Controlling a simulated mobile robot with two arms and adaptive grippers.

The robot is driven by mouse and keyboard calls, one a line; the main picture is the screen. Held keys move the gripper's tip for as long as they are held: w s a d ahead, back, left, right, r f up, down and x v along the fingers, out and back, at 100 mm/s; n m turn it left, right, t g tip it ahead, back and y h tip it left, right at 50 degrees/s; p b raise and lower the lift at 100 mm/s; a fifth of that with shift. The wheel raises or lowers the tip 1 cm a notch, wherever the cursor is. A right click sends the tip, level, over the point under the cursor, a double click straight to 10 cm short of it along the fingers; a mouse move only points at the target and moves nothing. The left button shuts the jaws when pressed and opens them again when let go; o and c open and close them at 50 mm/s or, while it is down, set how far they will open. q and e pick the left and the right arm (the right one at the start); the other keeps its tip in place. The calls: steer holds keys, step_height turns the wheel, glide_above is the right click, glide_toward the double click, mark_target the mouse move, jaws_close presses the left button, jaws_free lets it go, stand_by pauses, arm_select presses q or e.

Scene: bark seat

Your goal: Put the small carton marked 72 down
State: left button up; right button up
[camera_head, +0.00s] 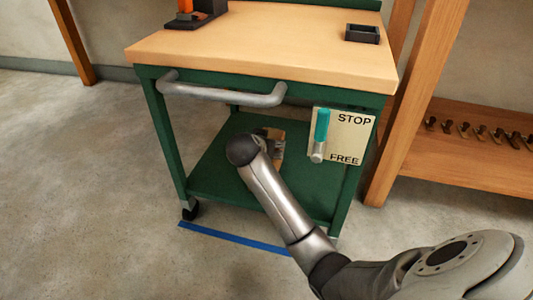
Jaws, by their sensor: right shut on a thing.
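My right arm reaches up from the lower right into the opening of a green cart (172,130), between its wooden top and its lower shelf (215,172). My right gripper (268,134) is mostly hidden behind my own wrist. It is shut on a small tan and pale thing (279,146), of which only a part shows; it looks like the small carton. No 72 can be read on it. I cannot tell whether it touches the shelf or is held above it. My left gripper is not in view.
The cart has a grey handle (222,95) in front and a STOP/FREE plate (341,136) with a teal lever (322,126). A dark tray (362,34) and an orange-black object (194,14) stand on top. The lower shelf's left part is bare. A wooden rack (470,160) stands at right.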

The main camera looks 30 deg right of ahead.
steer(key=shift+r, duration=0.1)
steer(key=o, duration=1.6)
